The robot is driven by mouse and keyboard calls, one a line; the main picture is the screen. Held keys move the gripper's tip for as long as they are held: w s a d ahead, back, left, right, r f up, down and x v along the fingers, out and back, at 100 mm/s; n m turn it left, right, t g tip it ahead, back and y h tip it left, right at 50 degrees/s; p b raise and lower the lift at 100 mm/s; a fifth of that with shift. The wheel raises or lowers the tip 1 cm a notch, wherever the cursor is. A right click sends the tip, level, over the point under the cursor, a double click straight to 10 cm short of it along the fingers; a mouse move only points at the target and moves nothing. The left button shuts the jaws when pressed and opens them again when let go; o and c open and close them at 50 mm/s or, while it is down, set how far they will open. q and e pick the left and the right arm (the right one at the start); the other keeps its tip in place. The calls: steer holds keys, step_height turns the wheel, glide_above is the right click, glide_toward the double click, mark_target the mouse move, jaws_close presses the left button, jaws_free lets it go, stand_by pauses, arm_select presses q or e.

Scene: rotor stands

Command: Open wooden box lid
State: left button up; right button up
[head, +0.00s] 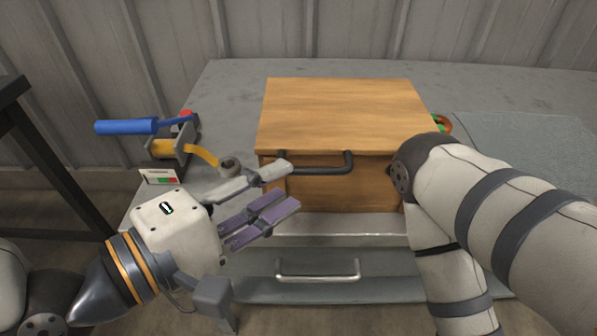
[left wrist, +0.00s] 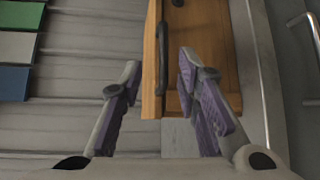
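The wooden box (head: 345,115) stands on the grey bench, its lid down. A dark bar handle (head: 325,170) runs along the lid's front edge. My left gripper (head: 292,186) is open at the front left of the box, one finger overlapping the handle's left end in the head view and the other lower. In the left wrist view, the box (left wrist: 152,60) and handle (left wrist: 162,60) appear between the spread fingers; contact is unclear. My right arm crosses the box's front right corner; its gripper is not in view.
A blue-handled tool (head: 127,127) and a yellow-and-grey fixture (head: 175,145) stand left of the box. A small card (head: 158,177) is near my left gripper. A drawer with a metal handle (head: 318,276) is below. A grey mat (head: 530,140) lies at right.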

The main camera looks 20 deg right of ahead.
mark_target(309, 173)
arm_select(q)
steer(key=p+x, duration=0.1)
steer(key=x, duration=0.5)
steer(key=shift+f, duration=0.2)
steer(key=shift+w+d+f, duration=0.1)
steer(key=shift+w+d, duration=0.2)
steer(key=shift+d, duration=0.25)
steer(key=shift+c, duration=0.6)
jaws_close()
